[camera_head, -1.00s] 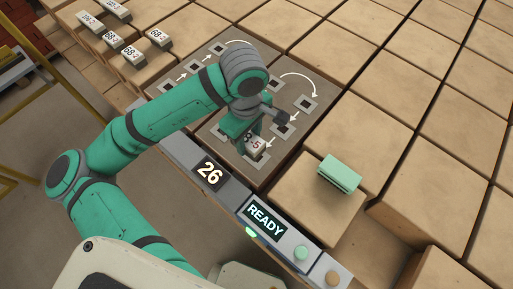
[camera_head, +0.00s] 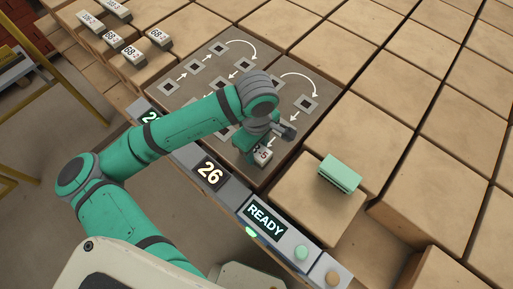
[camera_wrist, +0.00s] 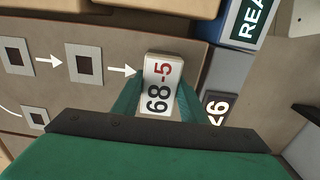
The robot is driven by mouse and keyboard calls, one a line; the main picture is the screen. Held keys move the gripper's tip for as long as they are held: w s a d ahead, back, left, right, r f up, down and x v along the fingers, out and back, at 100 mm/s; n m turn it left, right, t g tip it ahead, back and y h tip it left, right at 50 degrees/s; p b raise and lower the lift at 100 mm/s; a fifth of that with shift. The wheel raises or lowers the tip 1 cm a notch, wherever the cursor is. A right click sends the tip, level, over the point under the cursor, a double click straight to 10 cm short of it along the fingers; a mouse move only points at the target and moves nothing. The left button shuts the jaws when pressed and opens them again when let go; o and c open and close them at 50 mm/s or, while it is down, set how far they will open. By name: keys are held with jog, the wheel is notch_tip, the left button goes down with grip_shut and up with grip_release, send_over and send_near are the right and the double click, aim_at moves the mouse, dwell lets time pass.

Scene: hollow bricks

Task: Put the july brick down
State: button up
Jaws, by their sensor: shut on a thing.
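My gripper (camera_wrist: 158,100) is shut on a white-topped brick (camera_wrist: 161,72) marked "68-5", the 5 in red, with one green finger on each side. No mark reads "july". In the head view the brick (camera_head: 263,155) shows beside my gripper (camera_head: 256,146), at the lower right end of the brown board (camera_head: 238,168). In the wrist view a white arrow on the board points at the brick. The brick covers what lies under it, and I cannot tell whether it touches the board.
The board has several square frames with dark holes, such as one at its right (camera_head: 306,103). A panel with displays "26" (camera_head: 209,172) and "READY" (camera_head: 265,219) runs along its edge. A green block (camera_head: 340,173) sits on a tan box. Several labelled bricks (camera_head: 113,40) stand upper left.

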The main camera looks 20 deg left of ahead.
aim_at(256, 149)
jog(key=o, duration=1.4)
notch_tip(256, 149, up, 12)
jog(key=shift+r, duration=0.15)
